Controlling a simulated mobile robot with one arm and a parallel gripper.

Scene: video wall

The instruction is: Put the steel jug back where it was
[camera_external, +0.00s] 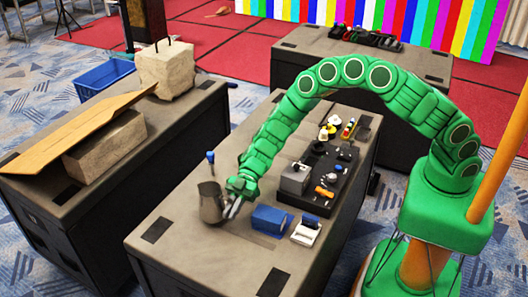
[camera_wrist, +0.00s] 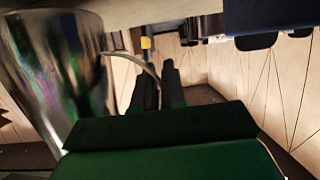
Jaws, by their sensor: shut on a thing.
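The steel jug (camera_external: 211,202) is at the left side of the near table (camera_external: 184,256) in the external view. It looks upright, and I cannot tell whether its base touches the table top. My gripper (camera_external: 234,207) is at the jug's right side. In the wrist view the shiny jug (camera_wrist: 62,70) fills the left, with its thin curved handle (camera_wrist: 146,66) running to the fingers of my gripper (camera_wrist: 160,82). The gripper is shut on the jug, seemingly at the handle; the exact contact is partly hidden.
A blue box (camera_external: 271,220) and a white-and-blue item (camera_external: 307,231) stand right of the gripper. A black tray (camera_external: 333,192) with a grey block (camera_external: 294,179) and small tools lies behind them. A blue-topped tool (camera_external: 210,158) stands behind the jug. The table's front corner is clear.

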